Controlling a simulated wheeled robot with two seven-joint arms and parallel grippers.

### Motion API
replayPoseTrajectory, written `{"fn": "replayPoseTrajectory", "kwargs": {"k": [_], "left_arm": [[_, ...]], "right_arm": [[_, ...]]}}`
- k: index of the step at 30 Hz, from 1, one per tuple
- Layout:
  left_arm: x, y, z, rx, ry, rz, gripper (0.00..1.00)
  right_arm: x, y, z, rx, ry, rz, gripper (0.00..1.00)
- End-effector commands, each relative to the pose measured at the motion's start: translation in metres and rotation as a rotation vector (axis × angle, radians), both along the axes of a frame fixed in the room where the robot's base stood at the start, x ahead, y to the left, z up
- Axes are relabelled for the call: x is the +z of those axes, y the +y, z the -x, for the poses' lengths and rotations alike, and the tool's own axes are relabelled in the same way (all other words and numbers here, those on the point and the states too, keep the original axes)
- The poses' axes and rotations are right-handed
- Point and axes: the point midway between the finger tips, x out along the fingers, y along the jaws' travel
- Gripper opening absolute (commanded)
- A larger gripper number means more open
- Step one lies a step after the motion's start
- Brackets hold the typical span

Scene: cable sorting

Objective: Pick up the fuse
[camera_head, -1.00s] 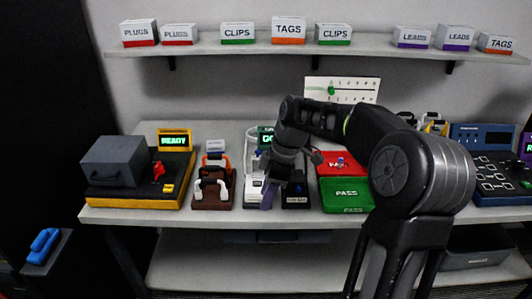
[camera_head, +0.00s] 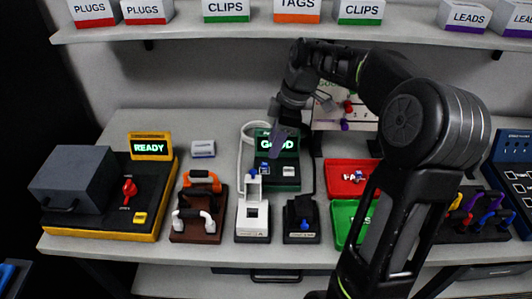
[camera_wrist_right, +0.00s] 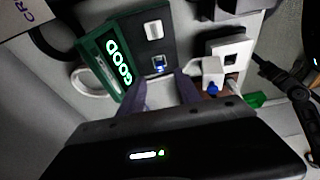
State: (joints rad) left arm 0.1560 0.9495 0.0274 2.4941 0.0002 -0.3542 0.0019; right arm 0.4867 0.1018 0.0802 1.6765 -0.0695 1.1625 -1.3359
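No part is clearly recognisable as the fuse. My right gripper (camera_head: 278,142) is in front of the green tester (camera_head: 290,184), whose lit screen reads GOOD. A white plug with a blue part (camera_wrist_right: 212,75) is close to the right finger, at the white stand (camera_head: 253,218). Whether anything touches cannot be told. My left gripper is out of view.
A red tray (camera_head: 334,190) with small parts and a green tray (camera_head: 337,236) are right of the tester. A black dock (camera_head: 302,213) stands at the front. A brown rack (camera_head: 199,237) with clips and a yellow-edged READY machine (camera_head: 108,235) are left. A shelf (camera_head: 200,32) runs above.

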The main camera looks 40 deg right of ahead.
Motion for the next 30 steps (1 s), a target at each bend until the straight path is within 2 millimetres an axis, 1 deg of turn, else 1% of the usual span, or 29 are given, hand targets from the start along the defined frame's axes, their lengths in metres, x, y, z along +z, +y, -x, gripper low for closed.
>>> {"fn": "replayPoseTrajectory", "kwargs": {"k": [10,18,27,30], "left_arm": [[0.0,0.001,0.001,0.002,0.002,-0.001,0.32],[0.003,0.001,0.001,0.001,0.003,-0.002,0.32],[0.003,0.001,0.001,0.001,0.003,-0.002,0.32],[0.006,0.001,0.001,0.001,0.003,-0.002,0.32]], "right_arm": [[-0.001,0.001,0.0,0.0,0.001,-0.001,0.4],[-0.024,0.006,-0.004,0.001,0.002,-0.001,0.4],[-0.026,0.006,-0.005,0.0,0.001,-0.001,0.4],[-0.03,0.007,-0.006,0.001,0.002,-0.001,0.4]]}}
